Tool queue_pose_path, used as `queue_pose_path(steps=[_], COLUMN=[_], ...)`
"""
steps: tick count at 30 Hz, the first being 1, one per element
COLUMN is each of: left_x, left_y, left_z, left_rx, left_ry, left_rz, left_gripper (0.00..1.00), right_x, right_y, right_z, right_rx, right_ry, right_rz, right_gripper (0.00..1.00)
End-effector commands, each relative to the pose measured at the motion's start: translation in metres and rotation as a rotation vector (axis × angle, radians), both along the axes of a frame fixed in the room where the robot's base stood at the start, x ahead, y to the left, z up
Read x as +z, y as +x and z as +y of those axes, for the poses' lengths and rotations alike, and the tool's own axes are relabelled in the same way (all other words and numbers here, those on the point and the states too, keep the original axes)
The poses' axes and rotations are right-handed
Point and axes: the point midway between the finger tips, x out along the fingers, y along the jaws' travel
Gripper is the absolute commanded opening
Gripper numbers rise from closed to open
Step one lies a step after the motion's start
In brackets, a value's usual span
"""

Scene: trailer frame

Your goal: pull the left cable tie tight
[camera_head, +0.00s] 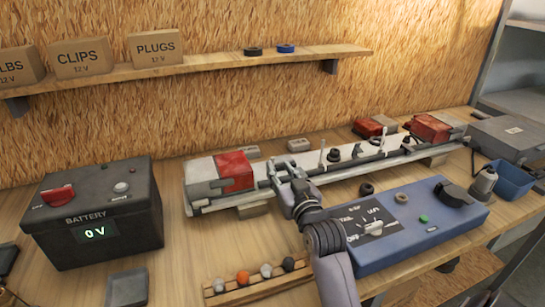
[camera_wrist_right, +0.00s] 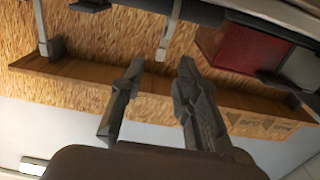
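The trailer frame is a long pale bar (camera_head: 343,166) lying across the bench. Two thin white cable tie tails stand up from it: the left cable tie (camera_head: 322,153) and the right one (camera_head: 382,138). My right gripper (camera_head: 284,165) is at the frame's front side, just left of the left tie. In the upside-down right wrist view, its fingertips (camera_wrist_right: 160,66) are apart with nothing between them. The left tie's pale tail (camera_wrist_right: 164,42) shows just beyond the fingertips, near the gap; I see no contact. I cannot make out my left gripper.
A red and white lamp (camera_head: 235,171) sits on the frame's left end. The battery (camera_head: 95,212) reads 0 V. A blue switch box (camera_head: 410,226) stands right of my right arm. A rack with small balls (camera_head: 262,280) lies in front. The shelf (camera_head: 200,68) runs behind.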

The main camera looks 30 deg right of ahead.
Motion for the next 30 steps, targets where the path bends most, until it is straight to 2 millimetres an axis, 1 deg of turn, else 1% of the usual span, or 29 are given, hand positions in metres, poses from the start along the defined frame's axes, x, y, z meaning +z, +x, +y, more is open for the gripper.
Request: queue_pose_path(steps=[1, 6, 9, 12, 15, 23, 30], left_x=[0.003, 0.006, 0.007, 0.007, 0.007, 0.007, 0.007], left_y=[0.0, 0.0, 0.0, 0.0, 0.0, 0.0, 0.0], left_z=[0.0, 0.0, 0.0, 0.0, 0.0, 0.0, 0.0], left_rx=[0.0, 0.0, 0.0, 0.0, 0.0, 0.0, 0.0], left_ry=[0.0, 0.0, 0.0, 0.0, 0.0, 0.0, 0.0], left_rz=[0.0, 0.0, 0.0, 0.0, 0.0, 0.0, -0.001], left_gripper=[0.72, 0.72, 0.72, 0.72, 0.72, 0.72, 0.72], right_x=[0.002, 0.001, 0.001, 0.001, 0.0, 0.0, 0.0], right_y=[0.012, 0.04, 0.05, 0.057, 0.06, 0.06, 0.06], right_z=[-0.003, -0.01, -0.012, -0.014, -0.015, -0.015, -0.015], right_rx=[0.0, 0.0, 0.0, 0.0, 0.0, 0.0, 0.0], right_ry=[0.001, 0.0, -0.001, 0.0, 0.0, 0.0, 0.0], right_rz=[-0.001, 0.0, 0.001, 0.0, 0.0, 0.0, 0.0], right_gripper=[0.29, 0.29, 0.29, 0.29, 0.29, 0.28, 0.12])
